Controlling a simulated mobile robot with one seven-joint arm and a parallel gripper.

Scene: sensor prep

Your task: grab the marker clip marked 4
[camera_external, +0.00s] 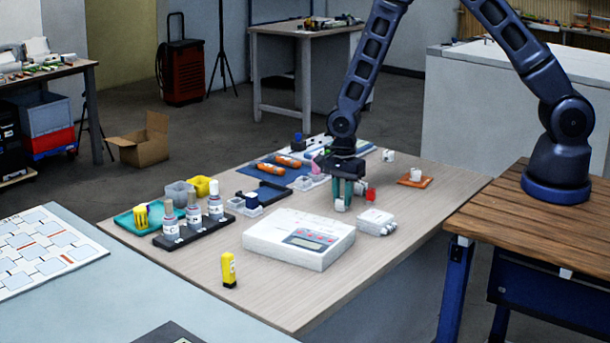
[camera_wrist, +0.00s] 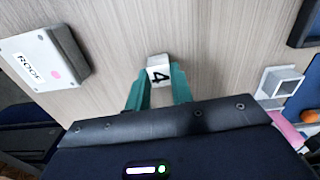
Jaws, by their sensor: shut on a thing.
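The marker clip marked 4 (camera_wrist: 158,72) is a small white block with a black 4 on its face, held between the green fingers of my gripper (camera_wrist: 159,84) in the wrist view. In the external view the clip (camera_external: 340,205) shows as a white piece at the lower end of my gripper (camera_external: 343,196), which points down over the table. The fingers are shut on the clip from both sides. Its far sides are hidden, and I cannot tell whether it touches the table.
A white instrument with a display (camera_external: 299,239) stands just in front of the clip. A small white box (camera_external: 376,221) is to its right. A red block (camera_external: 370,194) and an orange pad (camera_external: 415,181) lie behind to the right. A black bottle rack (camera_external: 190,240) stands left.

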